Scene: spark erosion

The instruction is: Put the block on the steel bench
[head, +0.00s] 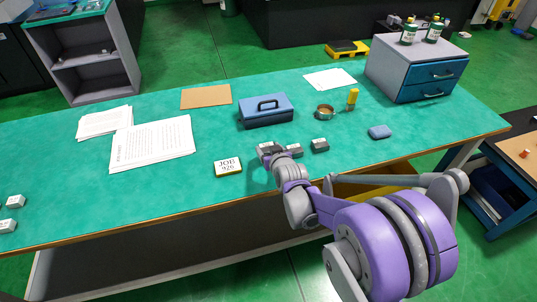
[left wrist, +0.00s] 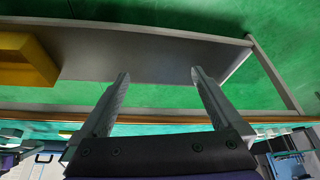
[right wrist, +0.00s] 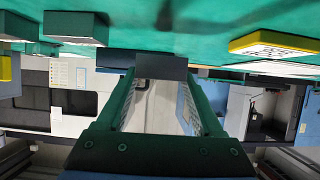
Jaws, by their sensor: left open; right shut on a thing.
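My right gripper (head: 274,154) reaches low over the green bench top (head: 60,200) and is shut on a small dark grey block (head: 266,147). In the right wrist view the block (right wrist: 160,66) spans the fingertips; whether it touches the bench top is unclear. Two similar grey blocks stand just to the right in the head view, a nearer one (head: 295,150) and a farther one (head: 320,145). My left gripper (left wrist: 158,85) is open and empty, seen only in its wrist view, above green floor and a grey panel. I cannot tell which surface is the steel bench.
A yellow-edged JOB 926 sign (head: 228,166) lies left of my right gripper. Behind stand a blue box (head: 266,118), a cup (head: 325,112) and a drawer unit (head: 405,82). Papers (head: 150,145) lie left. Pale blocks (head: 15,201) sit at far left.

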